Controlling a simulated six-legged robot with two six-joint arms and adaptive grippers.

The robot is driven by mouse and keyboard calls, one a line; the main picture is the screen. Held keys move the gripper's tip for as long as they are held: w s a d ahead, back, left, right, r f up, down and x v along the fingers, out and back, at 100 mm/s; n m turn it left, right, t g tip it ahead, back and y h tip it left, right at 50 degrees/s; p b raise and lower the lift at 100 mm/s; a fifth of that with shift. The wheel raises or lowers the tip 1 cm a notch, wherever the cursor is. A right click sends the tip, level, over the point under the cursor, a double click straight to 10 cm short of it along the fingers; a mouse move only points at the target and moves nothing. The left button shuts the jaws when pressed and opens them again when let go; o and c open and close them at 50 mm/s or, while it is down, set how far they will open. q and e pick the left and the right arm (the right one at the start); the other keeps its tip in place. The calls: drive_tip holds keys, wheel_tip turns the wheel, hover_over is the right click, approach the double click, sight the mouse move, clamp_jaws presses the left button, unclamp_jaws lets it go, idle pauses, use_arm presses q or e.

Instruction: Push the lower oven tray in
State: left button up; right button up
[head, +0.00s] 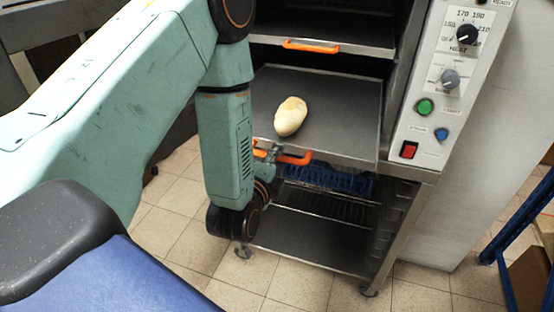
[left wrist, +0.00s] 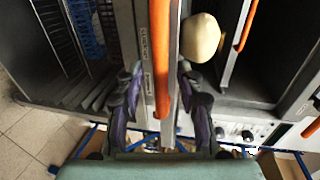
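The lower oven tray (head: 345,120) is a grey metal sheet standing out of the oven front, with an oval bread loaf (head: 290,116) lying on it. Its orange handle (head: 296,158) is on the front edge. My left gripper (head: 268,155) is at the left part of this handle, partly hidden by my arm. In the left wrist view, the handle (left wrist: 161,50) and tray edge lie between the two spread fingers, with a small gap showing beside the handle. The loaf (left wrist: 201,38) shows beyond one finger. My right gripper is not in view.
An upper tray (head: 330,46) with an orange handle sits above, inside the oven. A control panel (head: 446,85) with knobs and buttons is at the right. A blue rack (head: 325,178) and a lower shelf (head: 310,240) are below. Tiled floor is free in front.

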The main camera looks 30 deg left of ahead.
use_arm(q)
drive_tip(key=shift+c, duration=0.3)
drive_tip(key=shift+w+f, duration=0.15)
drive_tip(key=c, duration=0.3)
clamp_jaws()
drive_tip(key=shift+s, duration=0.2)
